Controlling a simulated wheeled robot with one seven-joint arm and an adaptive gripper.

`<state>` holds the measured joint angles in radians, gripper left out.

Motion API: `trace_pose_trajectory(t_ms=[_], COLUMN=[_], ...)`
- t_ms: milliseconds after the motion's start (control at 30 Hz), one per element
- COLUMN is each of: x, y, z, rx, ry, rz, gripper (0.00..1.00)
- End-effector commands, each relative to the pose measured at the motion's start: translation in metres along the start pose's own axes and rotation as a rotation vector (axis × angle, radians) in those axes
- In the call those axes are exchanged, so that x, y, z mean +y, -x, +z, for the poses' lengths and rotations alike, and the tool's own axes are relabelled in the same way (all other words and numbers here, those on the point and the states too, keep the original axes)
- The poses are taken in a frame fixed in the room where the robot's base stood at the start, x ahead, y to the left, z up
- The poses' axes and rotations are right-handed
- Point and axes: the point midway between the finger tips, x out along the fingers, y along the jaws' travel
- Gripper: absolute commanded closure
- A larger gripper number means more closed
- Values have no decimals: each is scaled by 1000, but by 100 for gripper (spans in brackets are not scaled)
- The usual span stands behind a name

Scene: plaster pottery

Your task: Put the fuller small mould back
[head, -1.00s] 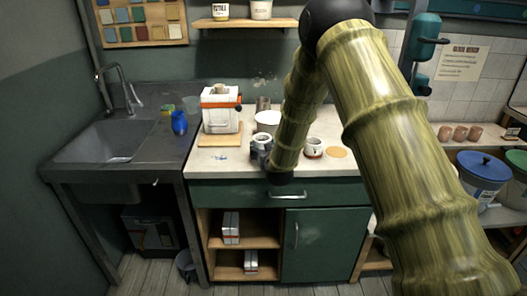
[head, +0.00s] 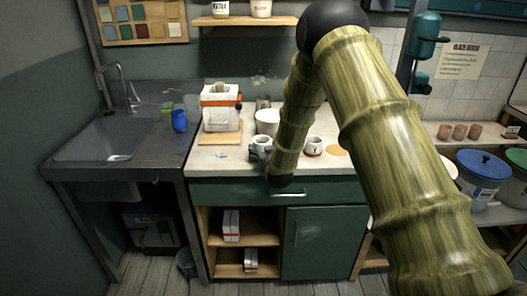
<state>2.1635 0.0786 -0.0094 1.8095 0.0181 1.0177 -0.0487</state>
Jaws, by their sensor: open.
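Two small round white moulds stand on the pale worktop (head: 225,163). The left small mould (head: 262,140) is just beyond my gripper (head: 258,155). The right small mould (head: 314,145) stands to the right of my forearm, with a reddish mark on its front and a dark inside. How full each one is cannot be told at this size. My gripper is open near the worktop's front, close to the left mould; whether it touches it cannot be told. My wrist partly hides the gripper.
A larger strapped white mould (head: 221,110) stands on a wooden board at the left. A white bucket (head: 267,121) is behind the left small mould. A round tan disc (head: 336,152) lies at the right. A blue cup (head: 179,121) stands by the sink (head: 100,140).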

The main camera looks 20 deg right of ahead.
Motion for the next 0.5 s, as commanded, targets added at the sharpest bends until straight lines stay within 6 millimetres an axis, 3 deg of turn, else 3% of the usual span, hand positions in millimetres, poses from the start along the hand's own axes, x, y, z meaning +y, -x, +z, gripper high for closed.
trace_pose_trajectory(t_ms=[167, 500], x=[0, 0], y=[15, 77], z=[0, 0], rx=[-1, 0], ry=[0, 0], rz=[0, 0], gripper=[26, 26])
